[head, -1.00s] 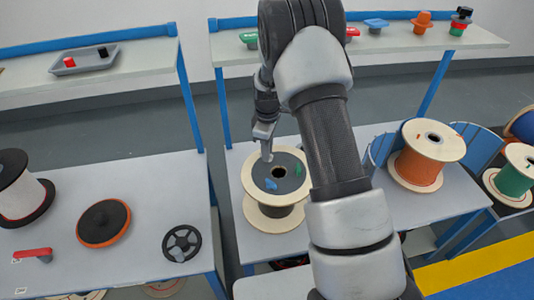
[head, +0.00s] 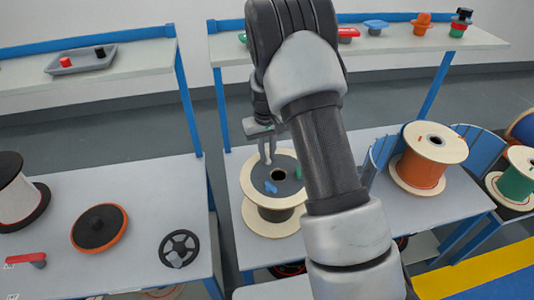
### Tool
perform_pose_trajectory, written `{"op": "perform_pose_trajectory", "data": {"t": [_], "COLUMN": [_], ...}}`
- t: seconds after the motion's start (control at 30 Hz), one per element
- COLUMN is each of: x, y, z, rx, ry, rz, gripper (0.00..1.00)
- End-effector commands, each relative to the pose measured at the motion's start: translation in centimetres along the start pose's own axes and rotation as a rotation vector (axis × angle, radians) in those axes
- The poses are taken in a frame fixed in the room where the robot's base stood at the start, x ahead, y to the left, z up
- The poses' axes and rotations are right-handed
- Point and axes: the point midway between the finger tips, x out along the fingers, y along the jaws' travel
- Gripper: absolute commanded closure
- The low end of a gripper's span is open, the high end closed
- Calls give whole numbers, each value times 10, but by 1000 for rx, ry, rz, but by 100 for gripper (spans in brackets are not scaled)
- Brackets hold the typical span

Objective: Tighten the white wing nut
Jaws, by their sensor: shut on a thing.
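A spool with pale wooden flanges (head: 249,189) and a dark disc (head: 284,186) on top stands on the middle table. A blue wing nut (head: 270,187) sits on the disc at its front left, and a green wing nut (head: 298,173) at its right, partly behind my arm. My gripper (head: 267,160) points down at the disc's back left edge. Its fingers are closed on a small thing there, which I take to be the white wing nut. The fingertips mostly hide it, so its tightness cannot be seen.
An orange spool (head: 420,172) stands to the right beside blue panels (head: 383,150). The left table holds a black-and-orange disc (head: 100,228), a black handwheel (head: 180,248) and a red-handled part (head: 26,259). Shelves (head: 390,47) run behind with small coloured parts.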

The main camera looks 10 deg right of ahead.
Motion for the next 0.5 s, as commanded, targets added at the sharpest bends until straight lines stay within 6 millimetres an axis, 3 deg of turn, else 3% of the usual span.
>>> {"op": "perform_pose_trajectory", "data": {"t": [0.5], "x": [0], "y": [1], "z": [0], "rx": [491], "ry": [0], "rz": [23], "gripper": [100]}}
